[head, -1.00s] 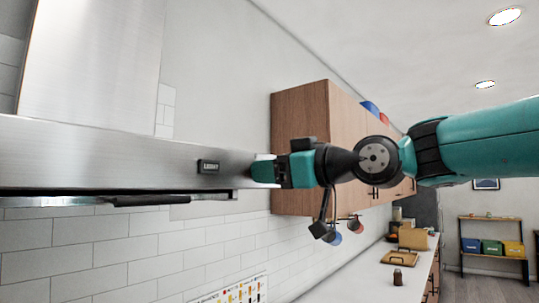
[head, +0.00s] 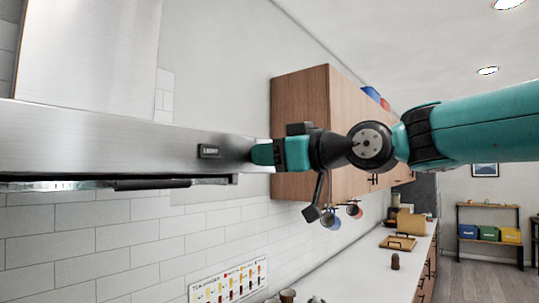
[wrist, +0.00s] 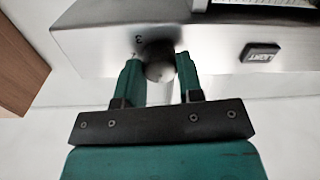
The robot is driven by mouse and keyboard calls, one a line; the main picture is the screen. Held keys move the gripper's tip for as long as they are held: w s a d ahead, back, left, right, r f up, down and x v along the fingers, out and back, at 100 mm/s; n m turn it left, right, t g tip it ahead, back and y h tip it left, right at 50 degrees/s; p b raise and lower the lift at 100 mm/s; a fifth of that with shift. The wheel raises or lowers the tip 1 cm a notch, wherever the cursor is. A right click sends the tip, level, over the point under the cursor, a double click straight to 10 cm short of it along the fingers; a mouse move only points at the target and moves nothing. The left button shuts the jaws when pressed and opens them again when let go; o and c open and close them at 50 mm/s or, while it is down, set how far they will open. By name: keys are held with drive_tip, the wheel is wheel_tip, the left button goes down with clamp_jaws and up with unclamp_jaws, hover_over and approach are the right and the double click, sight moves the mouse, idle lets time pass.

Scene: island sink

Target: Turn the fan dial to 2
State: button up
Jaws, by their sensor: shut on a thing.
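A mark that looks like a 3 shows just above the dial on the hood face; other marks are hidden or too small to read. In the head view my gripper (head: 262,153) meets the right end of the hood front and hides the dial.
A black LIGHT switch (wrist: 260,52) sits beside the dial on the hood; it also shows in the head view (head: 209,151). A wooden wall cabinet (head: 300,110) is behind my gripper to the right. A counter with small items runs below.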

drive_tip(key=shift+d+m+t+b, duration=0.15)
drive_tip(key=shift+m+b, duration=0.3)
drive_tip(key=shift+m, duration=3.95)
drive_tip(key=shift+a+m+t+b, duration=0.1)
drive_tip(key=shift+m+t+b, duration=0.25)
drive_tip(key=shift+m, duration=4.05)
drive_tip(key=o, duration=0.9)
drive_tip(key=shift+f, duration=0.1)
drive_tip(key=shift+w, duration=0.1)
drive_tip(key=b+v, duration=0.7)
drive_tip(key=v, duration=1)
drive_tip(key=shift+d, duration=0.25)
